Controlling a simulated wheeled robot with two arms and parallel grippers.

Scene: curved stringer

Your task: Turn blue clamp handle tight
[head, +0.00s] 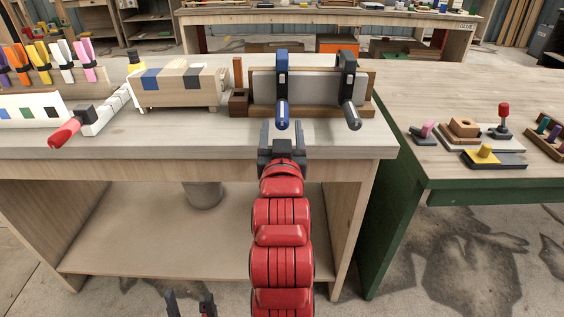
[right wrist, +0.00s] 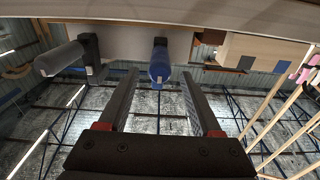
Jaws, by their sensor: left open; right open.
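In the right wrist view the blue handle (right wrist: 160,62) shows between and just beyond the open fingers (right wrist: 159,75); no contact is visible. A dark clamp (head: 346,75) with a grey handle (head: 352,116) stands to its right. My left gripper (head: 190,304) is open and empty, low at the bottom edge.
The upright board (head: 315,86) stands in a wooden holder. A second table (head: 470,90) with small coloured parts stands right. The table front is clear around the right gripper.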

